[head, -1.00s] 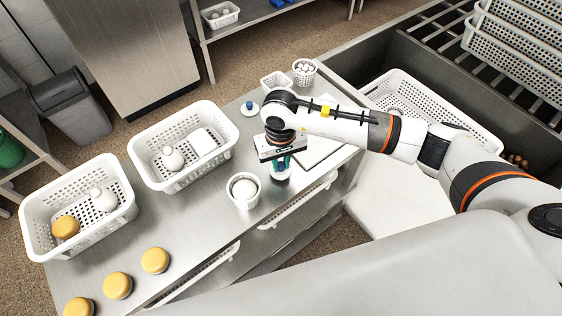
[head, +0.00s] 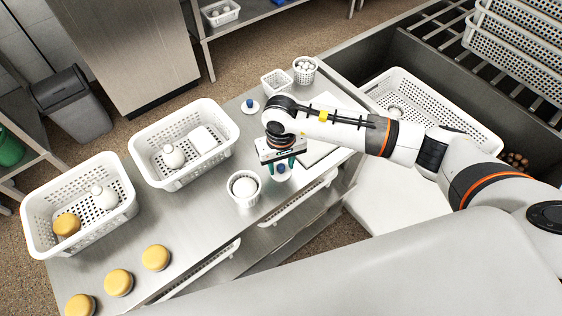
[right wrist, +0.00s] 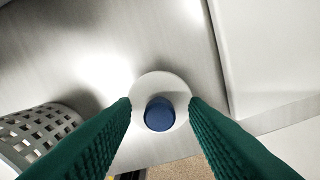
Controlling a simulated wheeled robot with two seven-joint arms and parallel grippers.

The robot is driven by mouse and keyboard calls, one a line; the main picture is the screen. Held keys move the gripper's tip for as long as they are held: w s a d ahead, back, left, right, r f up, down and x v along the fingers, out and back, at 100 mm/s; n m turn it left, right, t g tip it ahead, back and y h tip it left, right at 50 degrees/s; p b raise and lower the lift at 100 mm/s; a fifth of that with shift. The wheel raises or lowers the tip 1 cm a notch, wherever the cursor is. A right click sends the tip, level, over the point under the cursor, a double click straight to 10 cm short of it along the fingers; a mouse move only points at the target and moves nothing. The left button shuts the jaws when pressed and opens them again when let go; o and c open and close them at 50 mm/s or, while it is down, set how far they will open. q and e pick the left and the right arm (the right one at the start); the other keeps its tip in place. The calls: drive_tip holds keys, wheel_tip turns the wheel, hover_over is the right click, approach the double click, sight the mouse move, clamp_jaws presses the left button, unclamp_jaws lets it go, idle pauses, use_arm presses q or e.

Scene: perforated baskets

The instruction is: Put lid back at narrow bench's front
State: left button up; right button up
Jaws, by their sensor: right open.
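A white round lid with a blue knob (head: 282,175) lies at the front edge of the narrow steel bench (head: 205,215). It also shows in the right wrist view (right wrist: 160,118), flat near the bench edge. My right gripper (head: 281,166) is open just above it. Its green fingers (right wrist: 160,104) stand on either side of the knob, apart from it. A second white lid with a blue knob (head: 250,107) lies at the back of the bench. My left gripper is not in view.
Two white baskets (head: 150,160) (head: 36,233) hold bottles and other items. Several yellow-topped round things (head: 155,258) line the bench's front left. A white board (head: 318,150) lies right of the gripper.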

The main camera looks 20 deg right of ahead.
sight(281, 166)
drive_tip(key=shift+w+r, duration=0.1)
drive_tip(key=shift+r, duration=0.25)
wheel_tip(281, 166, up, 12)
drive_tip(key=b, duration=0.3)
drive_tip(key=shift+f+b, duration=0.25)
drive_tip(key=shift+b, duration=0.1)
